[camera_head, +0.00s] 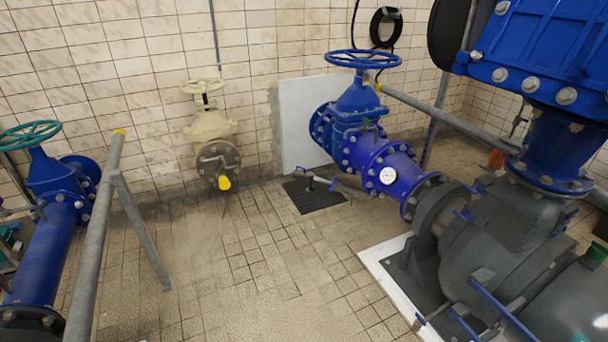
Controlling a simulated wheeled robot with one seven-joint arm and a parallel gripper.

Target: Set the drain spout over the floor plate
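The dark floor plate (314,197) lies on the tiled floor near the back wall, left of the blue pipe. A small grey spout with a blue-tipped lever (318,179) shows above the plate; I take it to be the drain spout. A short grey pipe runs from it to the right, toward the blue pipe. The spout appears over the plate's back part, but its exact height and outlet are too small to tell. My gripper is not in view.
A blue valve with a handwheel (362,100) and a flanged blue pipe (390,175) stand right of the plate. A grey pump (480,240) fills the right front. A grey rail (97,230) stands at left. A beige valve (211,130) is on the back wall. The middle floor is clear.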

